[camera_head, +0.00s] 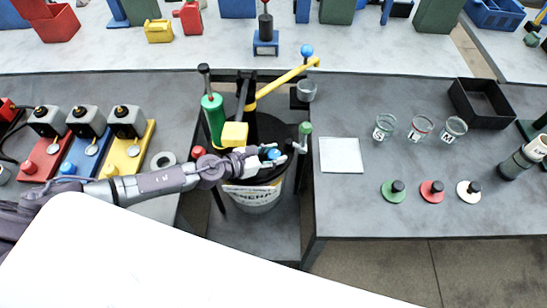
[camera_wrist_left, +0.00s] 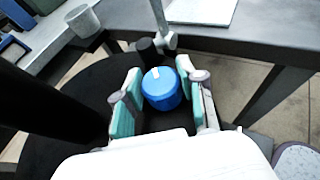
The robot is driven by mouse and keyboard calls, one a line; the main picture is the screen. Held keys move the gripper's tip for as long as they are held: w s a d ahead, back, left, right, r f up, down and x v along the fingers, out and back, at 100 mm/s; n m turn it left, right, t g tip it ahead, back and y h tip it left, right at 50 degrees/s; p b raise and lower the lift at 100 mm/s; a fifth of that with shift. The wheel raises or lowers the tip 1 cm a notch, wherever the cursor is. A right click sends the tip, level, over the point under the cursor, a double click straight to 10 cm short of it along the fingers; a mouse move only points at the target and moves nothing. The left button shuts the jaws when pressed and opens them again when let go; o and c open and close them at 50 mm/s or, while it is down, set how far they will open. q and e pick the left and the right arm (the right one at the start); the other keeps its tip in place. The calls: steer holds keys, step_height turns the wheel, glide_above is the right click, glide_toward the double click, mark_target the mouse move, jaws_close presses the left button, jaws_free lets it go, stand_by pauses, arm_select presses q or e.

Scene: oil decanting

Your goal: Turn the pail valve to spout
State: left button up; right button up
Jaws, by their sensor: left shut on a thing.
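The pail (camera_head: 257,198), pale with printed lettering, stands in the gap between two grey benches under a black lid. Its valve has a blue round knob (camera_head: 273,154) with a white mark on top. A green-topped pipe (camera_head: 305,129) rises just right of the knob. My right gripper is not in view.
A green pump cylinder (camera_head: 213,118) and a yellow lever (camera_head: 283,81) stand by the pail. A grey cup (camera_head: 306,91) hangs at the right. The right bench holds a white pad (camera_head: 341,155), three glass cups, coloured discs and a black tray (camera_head: 480,103).

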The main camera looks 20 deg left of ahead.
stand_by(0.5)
arm_select(q)
steer(key=o, duration=1.2)
steer(key=shift+c, duration=0.2)
steer(key=v, duration=1)
steer(key=shift+s+a, duration=0.2)
steer(key=shift+a, duration=0.15)
steer(key=shift+s+a+r+h, duration=0.3)
steer(key=shift+s+a+r, duration=0.05)
